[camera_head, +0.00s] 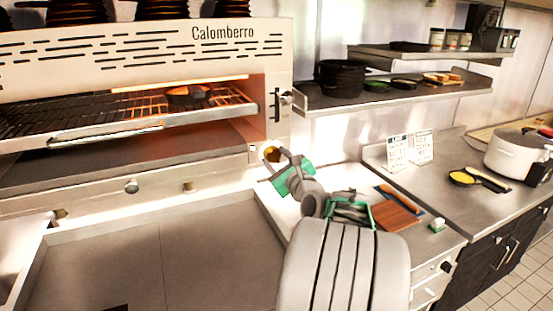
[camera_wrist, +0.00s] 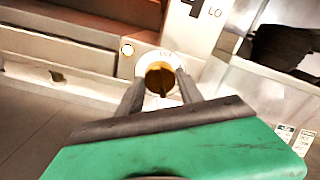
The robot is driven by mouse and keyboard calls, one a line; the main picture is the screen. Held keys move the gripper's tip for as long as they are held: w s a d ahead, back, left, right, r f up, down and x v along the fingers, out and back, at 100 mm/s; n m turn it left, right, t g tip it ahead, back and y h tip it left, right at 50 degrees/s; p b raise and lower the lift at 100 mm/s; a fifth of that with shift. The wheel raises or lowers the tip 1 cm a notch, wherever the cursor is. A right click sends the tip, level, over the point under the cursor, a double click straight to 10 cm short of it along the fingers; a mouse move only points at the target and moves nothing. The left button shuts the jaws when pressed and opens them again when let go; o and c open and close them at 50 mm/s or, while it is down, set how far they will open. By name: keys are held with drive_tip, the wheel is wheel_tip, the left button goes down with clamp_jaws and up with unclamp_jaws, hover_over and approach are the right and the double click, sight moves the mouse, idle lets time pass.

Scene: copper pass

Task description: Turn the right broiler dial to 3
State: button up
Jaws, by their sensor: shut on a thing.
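The right broiler dial (camera_wrist: 160,78) is a round brass-coloured knob on a pale plate, on the front of the broiler near its right end. A marking above it is too small to read surely. It also shows in the head view (camera_head: 272,154), partly behind my gripper. My gripper (camera_wrist: 158,84) has one dark finger on each side of the dial and is shut on it. In the head view my gripper (camera_head: 281,157) reaches the broiler's right front corner. The broiler (camera_head: 150,48) is marked Calomberro. The number the dial points to cannot be read.
A lever switch (camera_head: 286,98) sits above the dial, with LO marked beside it in the wrist view. A small lit round light (camera_wrist: 127,49) is left of the dial. A steel shelf (camera_head: 420,95) and a counter with a white pot (camera_head: 512,155) stand to the right.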

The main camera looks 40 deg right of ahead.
drive_tip(key=o, duration=1.4)
drive_tip(key=shift+s+f, duration=0.15)
drive_tip(key=shift+s, duration=0.3)
drive_tip(key=b+v, duration=0.2)
drive_tip(key=v, duration=0.5)
drive_tip(key=shift+w+a, duration=0.1)
drive_tip(key=shift+a, duration=0.05)
